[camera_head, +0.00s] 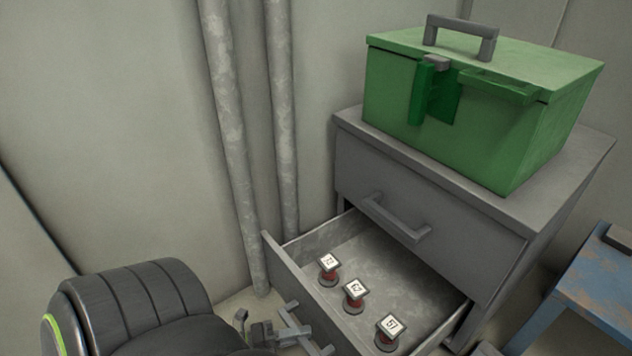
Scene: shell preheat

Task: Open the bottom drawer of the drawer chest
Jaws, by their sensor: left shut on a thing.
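The grey drawer chest (440,195) stands at the right against the wall. Its upper drawer, with a bar handle (394,217), is shut. The drawer below it (335,250) is pulled well out, and its inside shows. My left gripper (287,334) is at the front of this open drawer, shut on its handle (303,328). The lower part of the chest is out of the picture. My right gripper is not in view.
A green box (450,110) sits on the chest. Two pipes (236,140) run down the wall behind. A blue table (590,290) stands at the right.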

